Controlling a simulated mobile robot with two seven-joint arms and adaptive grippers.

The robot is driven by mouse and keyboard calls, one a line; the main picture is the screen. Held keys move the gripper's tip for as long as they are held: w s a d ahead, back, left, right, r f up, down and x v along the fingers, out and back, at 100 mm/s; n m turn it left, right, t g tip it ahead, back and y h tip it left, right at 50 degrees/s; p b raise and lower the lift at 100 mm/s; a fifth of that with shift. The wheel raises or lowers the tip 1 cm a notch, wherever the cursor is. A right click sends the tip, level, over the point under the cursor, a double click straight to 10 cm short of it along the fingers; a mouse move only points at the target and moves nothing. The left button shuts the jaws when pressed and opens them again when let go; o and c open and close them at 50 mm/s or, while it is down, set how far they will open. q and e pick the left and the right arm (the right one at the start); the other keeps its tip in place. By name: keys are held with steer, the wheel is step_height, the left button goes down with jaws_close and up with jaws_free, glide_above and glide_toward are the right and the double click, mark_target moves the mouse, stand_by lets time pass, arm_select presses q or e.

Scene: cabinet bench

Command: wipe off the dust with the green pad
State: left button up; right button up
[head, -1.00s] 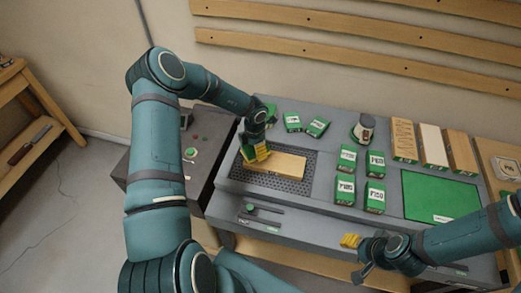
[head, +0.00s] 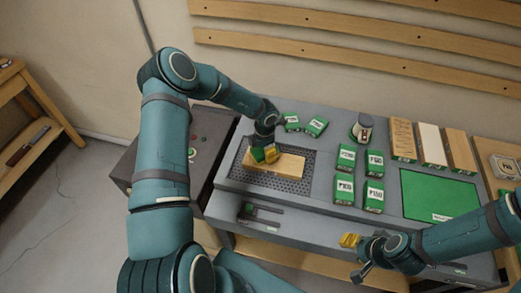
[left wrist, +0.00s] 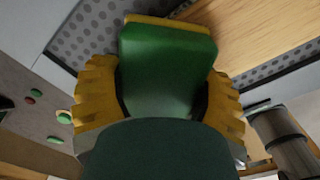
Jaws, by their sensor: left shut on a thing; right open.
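My left gripper (head: 265,154) is shut on the green pad (left wrist: 165,70), which sits between its yellow fingers in the left wrist view. In the head view the pad (head: 257,154) is at the left part of a pale wooden board (head: 290,166). I cannot tell whether the pad touches the board. The board lies on a dark perforated plate (head: 297,186). Dust cannot be made out on the board at this size. My right gripper (head: 350,241) is open and empty, low in front of the bench's front edge.
Several green-and-white packets (head: 345,158) stand right of the plate, and two more (head: 315,127) lie behind it. A jar (head: 362,128) stands at the back. A green mat (head: 438,195) and wooden strips (head: 403,138) are at the right. A grey control box (head: 205,125) stands left.

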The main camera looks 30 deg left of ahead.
mark_target(297, 162)
arm_select(q)
steer(key=shift+w+d+f, duration=0.1)
steer(key=shift+w+d, duration=0.05)
steer(key=shift+d, duration=0.75)
steer(key=shift+w+d+f, duration=0.1)
steer(key=shift+w+d, duration=0.05)
steer(key=shift+d, duration=0.75)
steer(key=shift+w+d+r, duration=0.1)
steer(key=shift+w+d, duration=0.15)
steer(key=shift+d, duration=0.65)
steer(key=shift+w+d+r, duration=0.1)
steer(key=shift+w+d, duration=0.15)
steer(key=shift+d, duration=0.7)
steer(key=shift+w+d+r, duration=0.1)
steer(key=shift+w+d, duration=0.15)
steer(key=shift+d, duration=0.65)
steer(key=shift+w+d+f, duration=0.1)
steer(key=shift+w+d, duration=0.1)
steer(key=shift+d, duration=0.6)
steer(key=shift+w+d+f, duration=0.1)
steer(key=shift+w+d, duration=0.1)
steer(key=shift+d, duration=0.55)
steer(key=shift+r, duration=0.1)
steer(key=shift+r, duration=2.95)
step_height(297, 162, up, 3)
